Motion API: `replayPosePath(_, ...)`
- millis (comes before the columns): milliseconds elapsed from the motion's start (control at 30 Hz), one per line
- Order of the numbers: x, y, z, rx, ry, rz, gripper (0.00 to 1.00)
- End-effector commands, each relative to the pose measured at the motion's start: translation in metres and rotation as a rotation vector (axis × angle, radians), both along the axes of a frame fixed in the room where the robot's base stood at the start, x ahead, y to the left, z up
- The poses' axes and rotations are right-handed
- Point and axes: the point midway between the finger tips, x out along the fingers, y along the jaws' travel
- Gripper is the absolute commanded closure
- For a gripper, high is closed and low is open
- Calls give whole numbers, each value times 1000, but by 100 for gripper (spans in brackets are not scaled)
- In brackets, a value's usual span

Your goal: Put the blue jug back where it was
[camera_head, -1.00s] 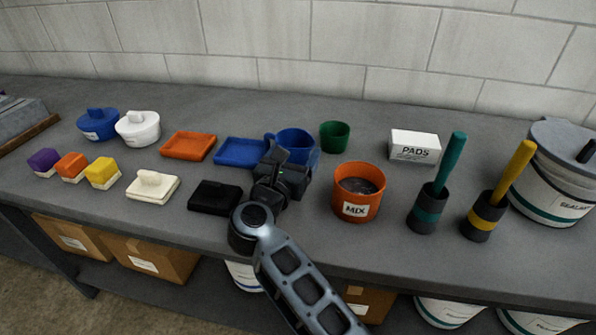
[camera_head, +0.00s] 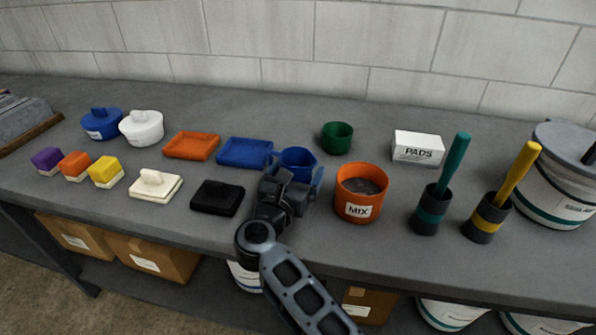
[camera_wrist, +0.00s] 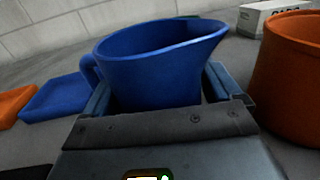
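The blue jug (camera_head: 299,161) is upright between the fingers of my gripper (camera_head: 294,183), left of the orange MIX bucket. In the wrist view, the jug (camera_wrist: 155,70) fills the middle, with its handle on the left and its spout on the right. My gripper's fingers (camera_wrist: 160,95) lie against both sides of the jug, so it is shut on it. The jug's lower part is hidden by the gripper, and I cannot tell whether its base touches the bench.
The orange MIX bucket (camera_head: 358,207) stands close on the right, a blue tray (camera_head: 245,153) close on the left. A green cup (camera_head: 337,138) is behind. Bare bench (camera_head: 290,112) shows towards the wall.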

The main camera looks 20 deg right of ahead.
Motion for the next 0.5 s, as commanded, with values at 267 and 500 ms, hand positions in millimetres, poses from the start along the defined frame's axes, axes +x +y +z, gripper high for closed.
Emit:
replayPosePath(267,0,0,0,0,0,0,0)
replayPosePath(500,-8,9,2,-1,-1,4,0)
